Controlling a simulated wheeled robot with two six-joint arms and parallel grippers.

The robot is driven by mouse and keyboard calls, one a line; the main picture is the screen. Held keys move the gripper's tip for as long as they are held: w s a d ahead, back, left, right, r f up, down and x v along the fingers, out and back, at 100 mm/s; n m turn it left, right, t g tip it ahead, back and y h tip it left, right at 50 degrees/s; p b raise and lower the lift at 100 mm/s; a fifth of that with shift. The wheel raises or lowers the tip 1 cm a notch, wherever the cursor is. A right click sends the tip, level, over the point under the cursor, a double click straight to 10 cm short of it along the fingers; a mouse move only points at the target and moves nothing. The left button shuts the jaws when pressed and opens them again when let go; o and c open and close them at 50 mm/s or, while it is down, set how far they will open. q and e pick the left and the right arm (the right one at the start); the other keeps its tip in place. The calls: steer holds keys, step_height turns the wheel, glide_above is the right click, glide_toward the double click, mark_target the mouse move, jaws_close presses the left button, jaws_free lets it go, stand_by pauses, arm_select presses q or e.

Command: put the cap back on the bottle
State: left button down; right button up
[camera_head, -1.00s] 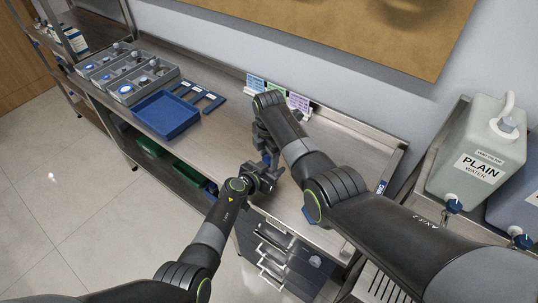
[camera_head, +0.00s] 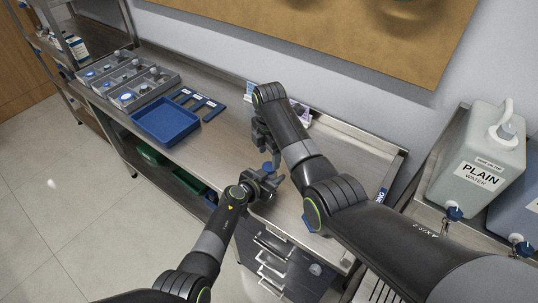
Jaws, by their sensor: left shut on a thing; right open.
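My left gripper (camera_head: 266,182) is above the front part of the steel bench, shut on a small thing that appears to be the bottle. Its body is mostly hidden by the fingers. A small blue top (camera_head: 268,167), which looks like the cap, shows just above these fingers. Whether it is fully seated cannot be told. My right gripper (camera_head: 263,138) is open, a little above and behind the blue top and apart from it. The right forearm hides part of the bench behind it.
A blue tray (camera_head: 166,137) and a grey divided box (camera_head: 113,91) with several jars stand at the bench's left. Flat blue labelled pieces (camera_head: 210,112) lie beside the tray. A water container (camera_head: 478,160) stands at right.

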mark_target(269, 166)
steer(key=shift+c, duration=0.5)
step_height(269, 166, up, 4)
steer(key=shift+f, duration=0.2)
steer(key=shift+f, duration=0.15)
steer(key=shift+f, duration=3.9)
steer(key=c, duration=1)
steer(key=o, duration=1.1)
